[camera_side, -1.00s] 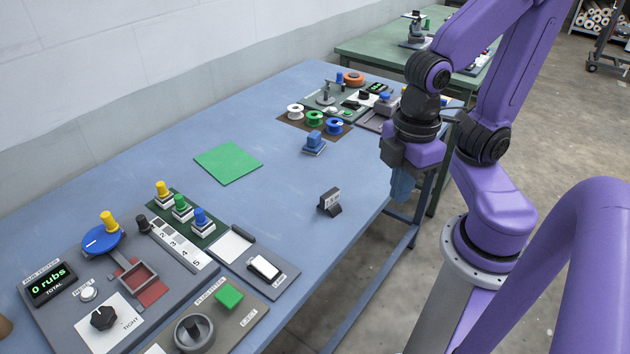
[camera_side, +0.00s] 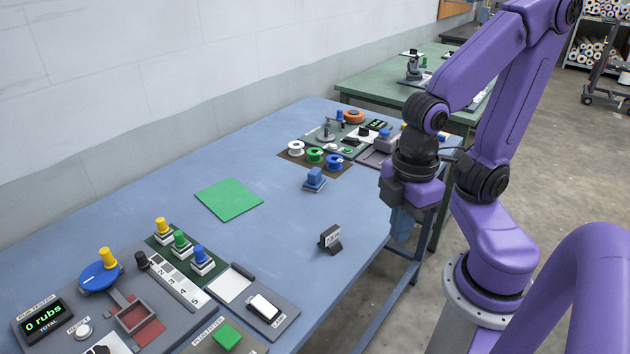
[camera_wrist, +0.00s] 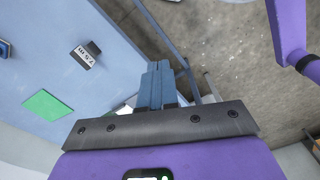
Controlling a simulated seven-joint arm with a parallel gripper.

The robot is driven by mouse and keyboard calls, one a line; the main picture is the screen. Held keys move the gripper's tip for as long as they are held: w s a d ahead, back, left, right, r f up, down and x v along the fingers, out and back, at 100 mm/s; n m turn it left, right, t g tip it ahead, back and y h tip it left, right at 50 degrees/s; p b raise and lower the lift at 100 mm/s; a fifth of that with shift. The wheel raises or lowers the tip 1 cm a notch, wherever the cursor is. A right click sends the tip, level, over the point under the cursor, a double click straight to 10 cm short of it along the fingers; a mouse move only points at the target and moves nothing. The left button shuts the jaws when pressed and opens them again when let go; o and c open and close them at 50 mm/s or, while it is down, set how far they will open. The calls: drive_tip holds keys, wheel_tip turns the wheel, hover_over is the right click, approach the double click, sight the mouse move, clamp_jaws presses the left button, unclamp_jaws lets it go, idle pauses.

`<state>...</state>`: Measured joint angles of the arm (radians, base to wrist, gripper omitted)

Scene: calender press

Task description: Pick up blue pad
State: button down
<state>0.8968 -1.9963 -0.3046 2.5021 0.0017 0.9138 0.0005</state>
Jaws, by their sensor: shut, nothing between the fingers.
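One blue-topped pad (camera_side: 201,259) with a white base stands in the green rack (camera_side: 178,256), at the end of a row with a yellow-topped and a green-topped one. Another blue block (camera_side: 314,180) sits alone on the table towards the far end. I cannot tell which is the task's blue pad. My gripper (camera_side: 400,230), with blue fingers, hangs at the table's right edge, apart from both. Its fingers (camera_wrist: 157,75) are shut and empty in the wrist view. A bit of a blue thing (camera_wrist: 4,49) shows at that view's left edge.
A green sheet (camera_side: 229,200) lies flat mid-table. A small dark label stand (camera_side: 330,239) stands near the right edge. Devices with a rub counter (camera_side: 44,316) fill the near end; spools (camera_side: 315,155) and fixtures fill the far end. The middle of the table is mostly clear.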

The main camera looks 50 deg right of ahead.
drive_tip(key=c, duration=0.8)
unclamp_jaws()
drive_tip(key=shift+o, duration=0.2)
drive_tip(key=n+t+h, duration=0.1)
drive_tip(key=n+h, duration=0.3)
drive_tip(key=h, duration=1.1)
approach(318, 168)
drive_tip(key=s+a+r, duration=0.3)
drive_tip(key=s+r, duration=0.4)
drive_tip(key=r, duration=0.1)
drive_tip(key=w+d+f+n+t+h, duration=0.25)
drive_tip(key=w+d+n, duration=0.2)
drive_tip(key=w, duration=0.25)
drive_tip(key=shift+m+g+h, duration=0.25)
drive_tip(key=shift+m+h, duration=0.1)
drive_tip(key=shift+m, duration=0.2)
drive_tip(key=f, duration=0.6)
drive_tip(key=d+f, duration=0.1)
drive_tip(key=f, duration=0.1)
drive_tip(key=shift+s+f, duration=0.1)
drive_tip(key=shift+f, duration=0.3)
drive_tip(key=shift+w+d, duration=0.2)
drive_tip(key=shift+d, duration=0.9)
drive_tip(key=shift+w+d, duration=0.25)
drive_tip(key=shift+d, duration=0.9)
drive_tip(key=shift+w+d, duration=0.2)
drive_tip(key=shift+d, duration=0.9)
